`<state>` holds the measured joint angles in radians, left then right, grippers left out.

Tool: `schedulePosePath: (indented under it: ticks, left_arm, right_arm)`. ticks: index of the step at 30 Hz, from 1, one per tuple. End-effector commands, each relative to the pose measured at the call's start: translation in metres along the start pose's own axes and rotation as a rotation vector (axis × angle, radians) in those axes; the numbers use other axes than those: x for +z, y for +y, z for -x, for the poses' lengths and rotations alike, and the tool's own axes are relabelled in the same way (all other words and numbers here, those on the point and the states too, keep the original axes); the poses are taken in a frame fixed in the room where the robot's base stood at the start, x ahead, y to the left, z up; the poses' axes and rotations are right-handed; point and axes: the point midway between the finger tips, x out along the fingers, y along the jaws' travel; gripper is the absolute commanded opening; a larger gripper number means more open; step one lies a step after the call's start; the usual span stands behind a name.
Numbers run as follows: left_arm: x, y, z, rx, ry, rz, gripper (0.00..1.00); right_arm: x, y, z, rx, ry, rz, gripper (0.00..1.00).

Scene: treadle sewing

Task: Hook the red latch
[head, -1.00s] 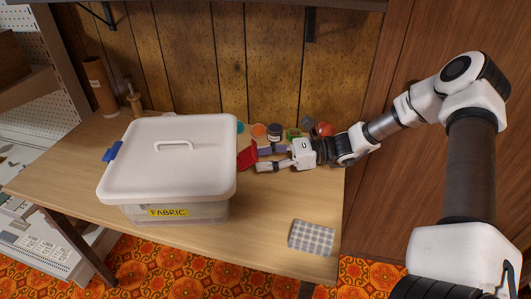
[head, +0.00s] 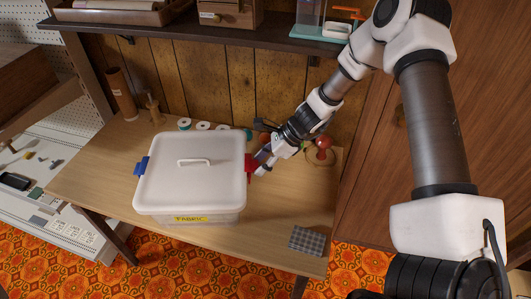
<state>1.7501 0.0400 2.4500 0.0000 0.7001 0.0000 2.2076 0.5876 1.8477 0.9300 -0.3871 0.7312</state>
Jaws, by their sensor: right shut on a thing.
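A clear box with a white lid (head: 190,172) and a yellow FABRIC label (head: 190,219) stands on the wooden table. The red latch (head: 250,164) is on the right side of the lid, at its edge. A blue latch (head: 142,166) is on the left side. My right gripper (head: 260,165) reaches in from the upper right, its fingers at the red latch and shut on it. The fingers partly hide the latch, so I cannot tell whether it is hooked under the lid rim. My left gripper is not in view.
Several thread spools (head: 203,126) stand behind the box. A red pincushion-like object (head: 323,143) sits behind my right gripper. A folded checked cloth (head: 307,241) lies at the front right. A shelf (head: 200,34) overhangs the back. The table's left part is clear.

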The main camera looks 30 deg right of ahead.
Motion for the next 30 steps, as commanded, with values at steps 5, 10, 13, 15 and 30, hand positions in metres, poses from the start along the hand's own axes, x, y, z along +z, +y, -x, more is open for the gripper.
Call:
schedulePosePath:
  ticks: [5, 10, 13, 15, 30]
  left_arm:
    - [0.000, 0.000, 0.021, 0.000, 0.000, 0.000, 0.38]
    - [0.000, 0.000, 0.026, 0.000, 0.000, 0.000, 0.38]
    - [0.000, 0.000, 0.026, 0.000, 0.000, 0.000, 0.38]
    - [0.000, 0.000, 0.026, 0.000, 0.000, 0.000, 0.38]
    - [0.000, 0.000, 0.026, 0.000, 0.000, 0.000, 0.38]
  right_arm:
    - [0.006, 0.002, 0.002, 0.004, 0.075, 0.001, 0.13]
    - [0.007, 0.001, -0.001, 0.004, 0.109, 0.000, 0.13]
    - [0.006, 0.002, -0.002, 0.004, 0.117, -0.002, 0.13]
    - [0.006, 0.002, -0.002, 0.004, 0.118, -0.002, 0.13]
    - [0.006, 0.001, -0.002, 0.003, 0.116, -0.001, 0.73]
